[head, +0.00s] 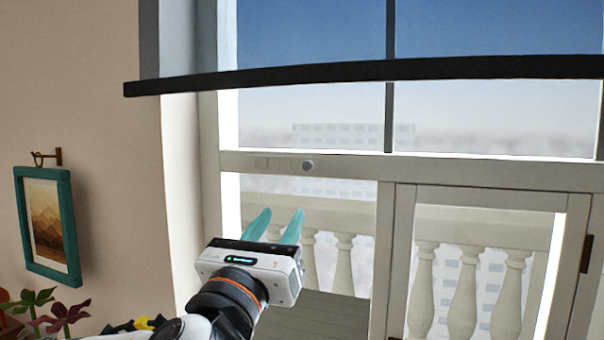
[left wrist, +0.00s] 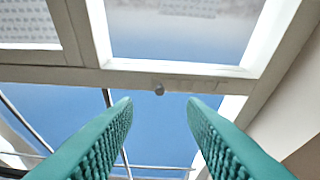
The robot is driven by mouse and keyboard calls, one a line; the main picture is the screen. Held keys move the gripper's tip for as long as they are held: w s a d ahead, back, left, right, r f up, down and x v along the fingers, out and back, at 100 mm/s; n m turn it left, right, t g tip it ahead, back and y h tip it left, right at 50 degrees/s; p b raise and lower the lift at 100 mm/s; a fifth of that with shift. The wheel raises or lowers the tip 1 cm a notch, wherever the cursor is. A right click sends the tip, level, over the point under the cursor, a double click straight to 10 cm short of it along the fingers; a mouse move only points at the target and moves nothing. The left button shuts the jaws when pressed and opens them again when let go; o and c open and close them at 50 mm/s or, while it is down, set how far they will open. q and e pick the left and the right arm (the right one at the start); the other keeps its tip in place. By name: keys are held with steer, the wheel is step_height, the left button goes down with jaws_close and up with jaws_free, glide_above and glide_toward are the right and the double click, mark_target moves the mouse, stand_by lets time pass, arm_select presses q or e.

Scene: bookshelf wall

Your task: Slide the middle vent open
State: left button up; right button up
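A small round grey knob (head: 308,166) sits on the pale horizontal crossbar of the window, with a thin pale vent strip (head: 268,163) on its left. In the left wrist view the knob (left wrist: 159,90) shows between the fingertips, with the strip (left wrist: 190,84) on its right. Only one such vent is in view; I cannot tell whether it is open or shut. My left gripper (head: 281,214) is below the knob, fingers pointing up. Its teal fingers (left wrist: 159,104) are apart with nothing between them, and no contact with the knob shows. My right gripper is not in view.
A dark horizontal bar (head: 370,72) crosses above the crossbar. A glazed door (head: 403,255) with a dark hinge stands at the right. A teal-framed picture (head: 70,225) hangs on the left wall, with plants (head: 62,318) below it. A balcony balustrade (head: 343,265) lies beyond the glass.

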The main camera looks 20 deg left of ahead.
mark_target(307, 168)
arm_select(q)
steer(key=shift+m, duration=0.3)
steer(key=p+x, duration=0.1)
steer(key=x, duration=0.2)
steer(key=r+p+x, duration=0.1)
steer(key=x, duration=0.3)
steer(key=p+x, duration=0.2)
steer(key=x, duration=0.1)
steer(key=shift+r, duration=0.35)
steer(key=shift+w+r, duration=0.15)
steer(key=shift+w, duration=0.5)
steer(key=shift+c, duration=0.4)
jaws_close()
